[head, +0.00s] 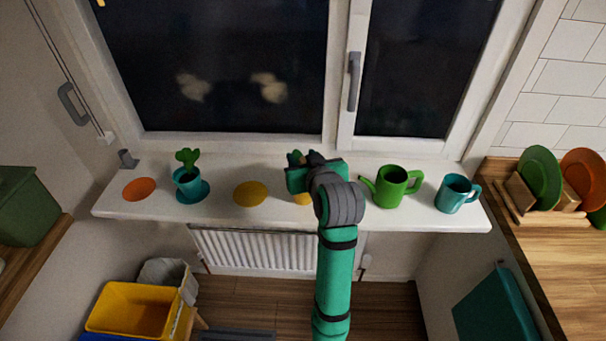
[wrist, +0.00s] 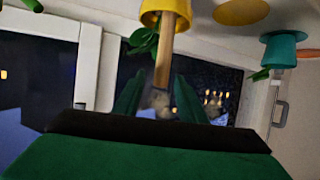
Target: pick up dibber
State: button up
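The dibber (wrist: 170,50) is a wooden stick with a greyish end. In the wrist view, which looks upside down, it sticks out of a yellow pot (wrist: 150,18) with green leaves (wrist: 142,42) beside it. My gripper (wrist: 160,78) has its two green fingers apart, one on each side of the dibber, with gaps showing between them and the stick. In the head view my gripper (head: 314,172) is over the middle of the windowsill and hides the dibber and most of the yellow pot (head: 303,199).
The white windowsill (head: 335,217) also holds a teal potted cactus (head: 187,180), orange disc (head: 139,189), yellow disc (head: 250,193), green watering can (head: 390,187) and teal mug (head: 454,194). The watering can stands close right of my arm. The window (head: 215,70) is right behind.

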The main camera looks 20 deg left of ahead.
grip_shut()
jog(key=shift+r, duration=0.1)
